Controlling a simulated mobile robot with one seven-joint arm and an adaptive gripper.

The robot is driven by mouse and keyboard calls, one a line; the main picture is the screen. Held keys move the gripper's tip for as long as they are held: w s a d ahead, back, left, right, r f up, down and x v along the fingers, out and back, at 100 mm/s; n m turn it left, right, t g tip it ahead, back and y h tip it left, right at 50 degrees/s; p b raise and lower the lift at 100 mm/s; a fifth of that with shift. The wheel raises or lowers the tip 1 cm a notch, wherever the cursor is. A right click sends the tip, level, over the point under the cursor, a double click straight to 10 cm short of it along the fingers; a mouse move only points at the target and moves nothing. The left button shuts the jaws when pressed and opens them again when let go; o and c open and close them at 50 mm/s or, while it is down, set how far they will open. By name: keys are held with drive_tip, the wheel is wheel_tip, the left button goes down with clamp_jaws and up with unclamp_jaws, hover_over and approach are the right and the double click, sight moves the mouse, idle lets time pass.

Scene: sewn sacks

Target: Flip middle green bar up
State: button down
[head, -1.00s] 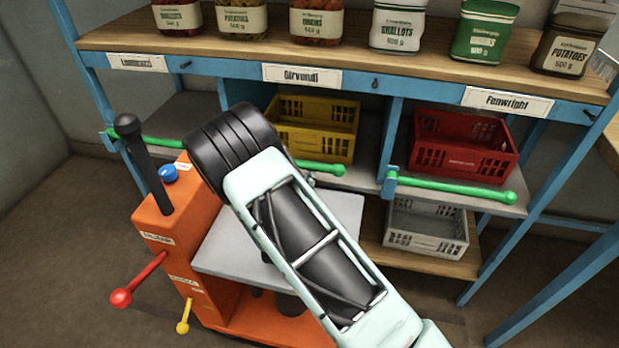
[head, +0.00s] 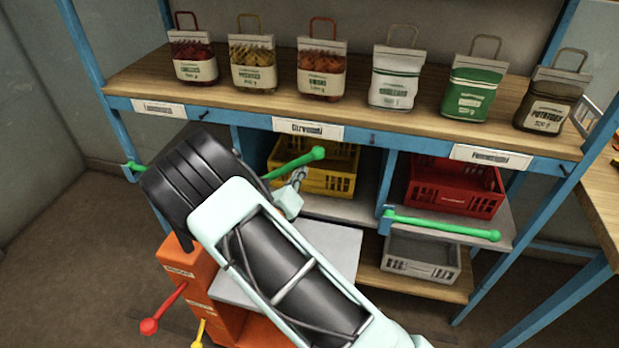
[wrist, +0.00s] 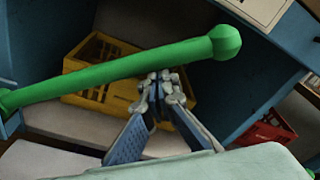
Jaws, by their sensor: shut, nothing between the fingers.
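The middle green bar (head: 292,164) crosses in front of the bay with the yellow crate. Its knobbed right end is tilted up, and its left part is hidden behind my arm in the head view. In the wrist view the bar (wrist: 130,73) slopes up to the right, with its knob at the upper right. My gripper (head: 299,176) is shut and empty, just below the bar near its right half. In the wrist view my gripper's fingertips (wrist: 159,78) sit together right at the bar's lower edge; I cannot tell whether they touch it.
A yellow crate (head: 337,181) stands behind the bar and a red crate (head: 447,195) in the right bay. The right green bar (head: 447,227) lies nearly level. A grey crate (head: 419,262) is below. Several bagged goods stand on the top shelf. An orange stand (head: 188,265) with levers is at lower left.

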drive_tip(key=w+a+r+n+h+p, duration=0.1)
drive_tip(key=a+r+n+p, duration=0.3)
drive_tip(key=a+r, duration=0.5)
drive_tip(key=shift+w+a+n, duration=0.65)
drive_tip(key=shift+a+n, duration=0.05)
drive_tip(key=shift+a, duration=0.75)
drive_tip(key=v, duration=0.7)
drive_tip(key=shift+s, duration=0.25)
drive_tip(key=shift+f, duration=0.15)
